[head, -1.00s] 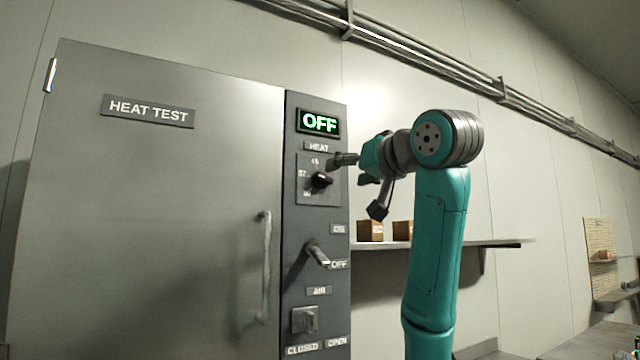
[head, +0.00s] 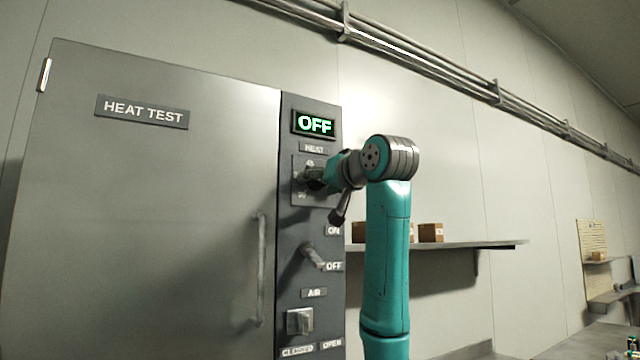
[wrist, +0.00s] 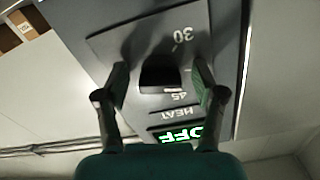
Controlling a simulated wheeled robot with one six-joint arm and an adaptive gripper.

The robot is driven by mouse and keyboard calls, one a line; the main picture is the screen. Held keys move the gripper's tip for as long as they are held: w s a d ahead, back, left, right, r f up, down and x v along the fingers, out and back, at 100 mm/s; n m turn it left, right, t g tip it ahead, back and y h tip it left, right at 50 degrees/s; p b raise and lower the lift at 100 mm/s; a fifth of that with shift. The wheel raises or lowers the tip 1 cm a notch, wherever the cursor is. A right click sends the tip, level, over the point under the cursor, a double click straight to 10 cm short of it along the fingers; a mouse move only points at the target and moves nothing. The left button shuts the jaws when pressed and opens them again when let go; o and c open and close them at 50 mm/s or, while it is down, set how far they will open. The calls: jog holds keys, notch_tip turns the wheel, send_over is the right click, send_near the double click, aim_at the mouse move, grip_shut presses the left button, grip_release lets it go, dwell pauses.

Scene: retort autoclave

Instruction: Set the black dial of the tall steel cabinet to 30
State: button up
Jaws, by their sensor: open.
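The tall steel cabinet (head: 150,230) has a HEAT TEST sign and a dark control panel on its right side. The black dial (wrist: 160,72) sits on the HEAT plate, marked 45 and 30 in the upside-down wrist view. My gripper (head: 314,178) is at the dial and covers most of it in the head view. In the wrist view, its two green-padded fingers (wrist: 160,78) are open, one on each side of the dial, with visible gaps. The display (head: 315,123) reads OFF in green.
Below the dial are an ON/OFF lever (head: 313,256) and an AIR switch (head: 299,321). A long door handle (head: 261,270) stands left of the panel. A wall shelf (head: 470,245) with small boxes (head: 430,232) is at the right.

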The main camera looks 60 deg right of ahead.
jog(key=c, duration=1.1)
jog(key=shift+c, duration=0.2)
jog(key=shift+n, duration=0.4)
jog(key=n, duration=0.5)
jog(key=shift+s+d+n, duration=0.1)
jog(key=shift+n, duration=0.2)
jog(key=n, duration=0.5)
jog(key=shift+s+d+n, duration=0.1)
jog(key=shift+n, duration=0.2)
jog(key=o, duration=1.1)
jog(key=shift+o, duration=0.2)
